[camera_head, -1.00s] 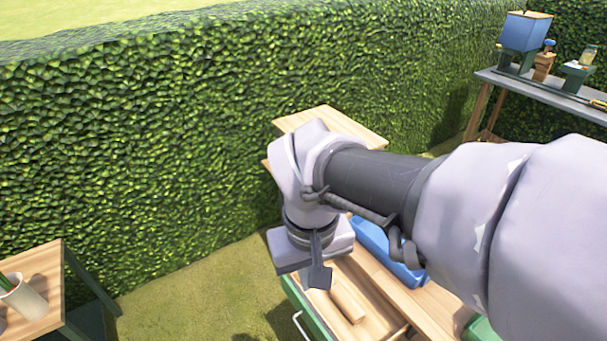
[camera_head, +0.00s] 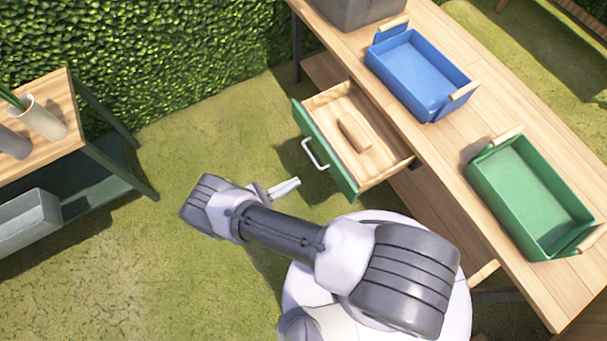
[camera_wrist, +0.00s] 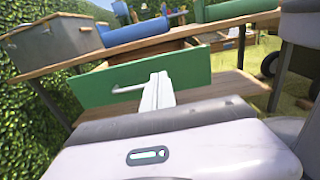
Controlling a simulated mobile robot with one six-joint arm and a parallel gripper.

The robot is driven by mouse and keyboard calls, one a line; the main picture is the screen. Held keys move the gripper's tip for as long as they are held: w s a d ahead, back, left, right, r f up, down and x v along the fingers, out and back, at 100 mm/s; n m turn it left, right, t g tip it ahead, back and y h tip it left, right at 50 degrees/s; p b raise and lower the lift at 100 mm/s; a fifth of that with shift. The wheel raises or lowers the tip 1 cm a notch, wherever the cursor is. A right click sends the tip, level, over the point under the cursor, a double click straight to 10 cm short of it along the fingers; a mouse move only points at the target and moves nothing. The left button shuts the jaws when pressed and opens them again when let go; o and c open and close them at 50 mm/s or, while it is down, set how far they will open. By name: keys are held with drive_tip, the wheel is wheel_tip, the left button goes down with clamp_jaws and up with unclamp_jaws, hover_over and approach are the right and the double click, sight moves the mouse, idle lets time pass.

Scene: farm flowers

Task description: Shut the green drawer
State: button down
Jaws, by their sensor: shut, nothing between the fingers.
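The green drawer (camera_head: 325,152) stands pulled out from the wooden workbench (camera_head: 489,107). Its green front carries a pale bar handle (camera_head: 315,154), and a small wooden block (camera_head: 354,133) lies inside. My gripper (camera_head: 297,182) is shut and empty, just in front of the drawer front and below the handle in the head view. In the wrist view the green drawer front (camera_wrist: 200,75) spans the middle. My shut fingers (camera_wrist: 158,80) point at it, right of the handle (camera_wrist: 128,89). I cannot tell whether they touch it.
A blue crate (camera_head: 420,75) and a green crate (camera_head: 532,200) stand on the bench, with a grey box (camera_head: 352,8) at its far end. A side table (camera_head: 70,115) with vases is at the left, before a hedge. Grass lies between.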

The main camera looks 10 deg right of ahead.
sight(334, 163)
drive_tip(key=b+x, duration=0.1)
drive_tip(key=x, duration=1.1)
drive_tip(key=shift+d, duration=0.1)
